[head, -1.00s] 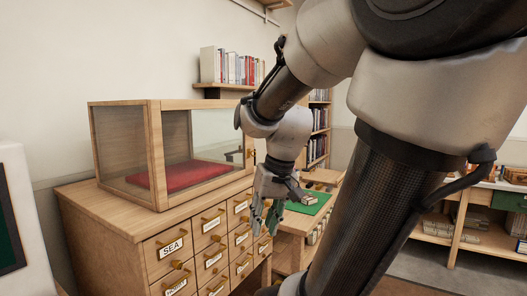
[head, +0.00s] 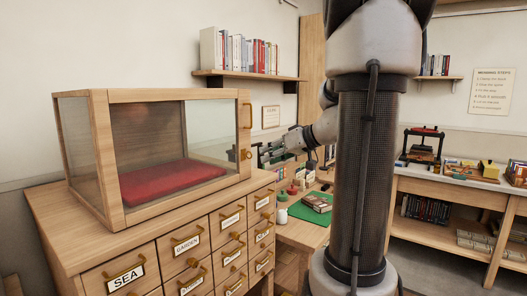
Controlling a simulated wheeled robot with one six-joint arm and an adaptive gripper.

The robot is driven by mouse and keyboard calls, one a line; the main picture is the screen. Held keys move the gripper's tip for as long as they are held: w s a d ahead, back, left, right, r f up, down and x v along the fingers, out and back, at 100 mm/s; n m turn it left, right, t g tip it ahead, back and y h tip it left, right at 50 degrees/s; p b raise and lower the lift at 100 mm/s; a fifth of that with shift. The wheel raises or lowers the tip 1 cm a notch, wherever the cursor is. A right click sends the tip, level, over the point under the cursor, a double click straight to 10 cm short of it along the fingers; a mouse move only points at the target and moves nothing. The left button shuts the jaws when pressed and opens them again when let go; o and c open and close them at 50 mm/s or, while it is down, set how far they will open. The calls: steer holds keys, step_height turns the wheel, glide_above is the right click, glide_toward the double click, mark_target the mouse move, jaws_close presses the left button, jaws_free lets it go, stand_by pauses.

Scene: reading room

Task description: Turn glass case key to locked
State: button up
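The glass case (head: 103,150) stands on the drawer cabinet at the left in the head view, with a wooden frame and a red cushion (head: 170,180) inside. Its front glass door looks shut. A small brass key or lock (head: 246,155) sits on the right frame post, below a brass handle (head: 247,117). The key's angle is too small to read. My gripper (head: 262,154) is just right of the post, its dark fingers pointing left towards the key. The fingers look apart and hold nothing visible. I cannot tell whether they touch the key.
The cabinet (head: 60,235) has several labelled drawers with brass pulls. A desk with a green mat (head: 303,214), a book (head: 317,202) and a white cup (head: 282,215) stands behind it. A bookshelf (head: 245,76) hangs above. Shelving (head: 450,187) stands at the right.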

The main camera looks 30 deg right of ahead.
steer(key=w+a+f+n+t, duration=0.1)
steer(key=w+a+n, duration=0.1)
steer(key=w, duration=0.6)
steer(key=shift+w+n, duration=0.2)
steer(key=shift+n, duration=0.7)
jaws_close()
